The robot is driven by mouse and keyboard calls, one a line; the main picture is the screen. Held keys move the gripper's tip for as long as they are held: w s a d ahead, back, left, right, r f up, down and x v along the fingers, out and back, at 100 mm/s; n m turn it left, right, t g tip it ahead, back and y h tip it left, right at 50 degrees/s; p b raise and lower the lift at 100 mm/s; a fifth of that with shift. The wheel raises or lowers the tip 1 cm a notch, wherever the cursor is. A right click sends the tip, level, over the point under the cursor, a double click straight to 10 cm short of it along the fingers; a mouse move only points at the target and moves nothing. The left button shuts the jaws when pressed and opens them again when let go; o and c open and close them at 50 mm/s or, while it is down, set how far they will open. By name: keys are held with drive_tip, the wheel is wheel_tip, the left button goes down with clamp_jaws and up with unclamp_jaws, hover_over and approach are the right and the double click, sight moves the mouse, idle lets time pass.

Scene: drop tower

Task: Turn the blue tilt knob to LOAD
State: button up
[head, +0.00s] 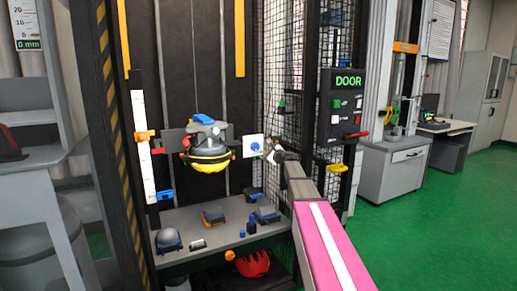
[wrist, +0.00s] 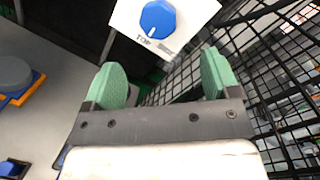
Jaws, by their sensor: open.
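The blue tilt knob (head: 255,146) sits on a white square plate (head: 248,155) beside the mounted helmet in the head view. In the wrist view the knob (wrist: 158,19) is round and blue with a white pointer line aimed down at a printed label that seems to read "TOP". No LOAD mark is legible. My gripper (head: 275,152) is just right of the plate in the head view. In the wrist view my gripper (wrist: 160,80) shows two green pads spread wide with nothing between them; the knob lies beyond them, apart from both.
A black and yellow helmet (head: 208,163) hangs left of the plate. A grey shelf (head: 215,236) below carries several small parts. Wire mesh (wrist: 275,75) stands close on the right of my gripper. A DOOR control box (head: 341,105) is further right.

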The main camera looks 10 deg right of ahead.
sight(257, 147)
drive_tip(key=x, duration=1)
drive_tip(key=shift+a, duration=0.15)
drive_tip(key=c, duration=0.9)
